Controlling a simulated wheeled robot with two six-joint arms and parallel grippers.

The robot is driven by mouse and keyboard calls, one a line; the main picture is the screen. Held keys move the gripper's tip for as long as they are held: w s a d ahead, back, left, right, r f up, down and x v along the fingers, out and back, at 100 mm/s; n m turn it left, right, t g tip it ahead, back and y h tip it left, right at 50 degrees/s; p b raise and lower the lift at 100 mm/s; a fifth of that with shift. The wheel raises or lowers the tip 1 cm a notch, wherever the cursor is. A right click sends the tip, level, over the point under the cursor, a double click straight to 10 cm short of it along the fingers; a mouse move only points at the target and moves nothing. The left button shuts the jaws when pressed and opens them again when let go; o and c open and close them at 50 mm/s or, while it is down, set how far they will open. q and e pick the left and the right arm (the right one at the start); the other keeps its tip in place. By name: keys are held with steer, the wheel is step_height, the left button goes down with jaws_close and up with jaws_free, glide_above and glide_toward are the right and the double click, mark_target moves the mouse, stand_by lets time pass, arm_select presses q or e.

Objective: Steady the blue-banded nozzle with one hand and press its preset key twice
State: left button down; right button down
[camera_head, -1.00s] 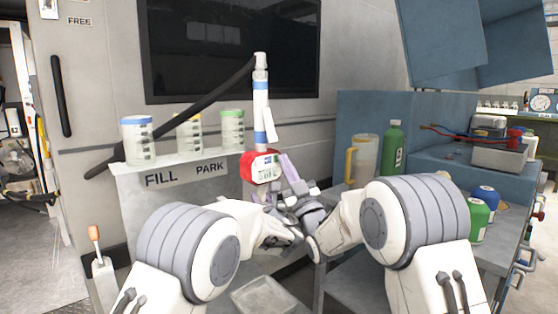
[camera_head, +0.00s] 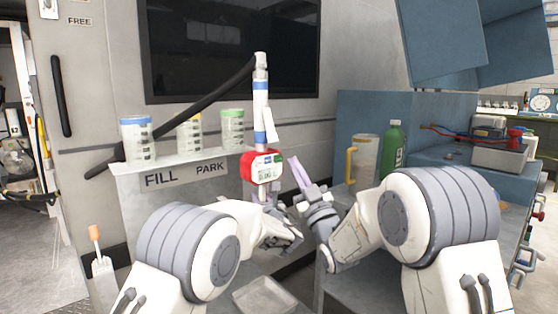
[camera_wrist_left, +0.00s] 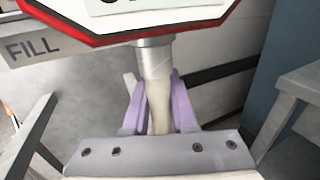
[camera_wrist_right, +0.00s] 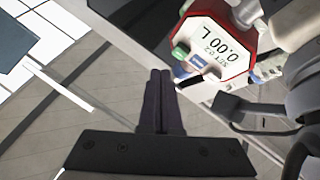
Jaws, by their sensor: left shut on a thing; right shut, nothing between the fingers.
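The blue-banded nozzle (camera_head: 260,105) stands upright, with a red-rimmed meter (camera_head: 247,168) low on it. In the right wrist view the meter face (camera_wrist_right: 222,42) shows a reading like 0.00 L and a smaller SET line, with a green key (camera_wrist_right: 180,53) and a blue key (camera_wrist_right: 181,70) at its edge. My left gripper (camera_wrist_left: 158,92) is shut on the nozzle's tube just below the meter; its purple fingers lie on both sides. My right gripper (camera_head: 293,160) is shut and empty, to the right of the meter and apart from it; its closed tips (camera_wrist_right: 160,73) point up.
A grey ledge marked FILL and PARK (camera_head: 140,195) holds several banded containers (camera_head: 137,140) left of the nozzle. A black hose (camera_head: 205,98) runs left from its top. A jug (camera_head: 365,160) and green bottle (camera_head: 392,150) stand at the right. An empty tray (camera_head: 262,296) lies below.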

steer(key=shift+s+d, duration=0.45)
steer(key=shift+s, duration=0.2)
steer(key=shift+s+d, duration=0.45)
steer(key=shift+s, duration=0.15)
arm_select(q)
steer(key=c, duration=0.6)
jaws_free()
steer(key=shift+c, duration=0.2)
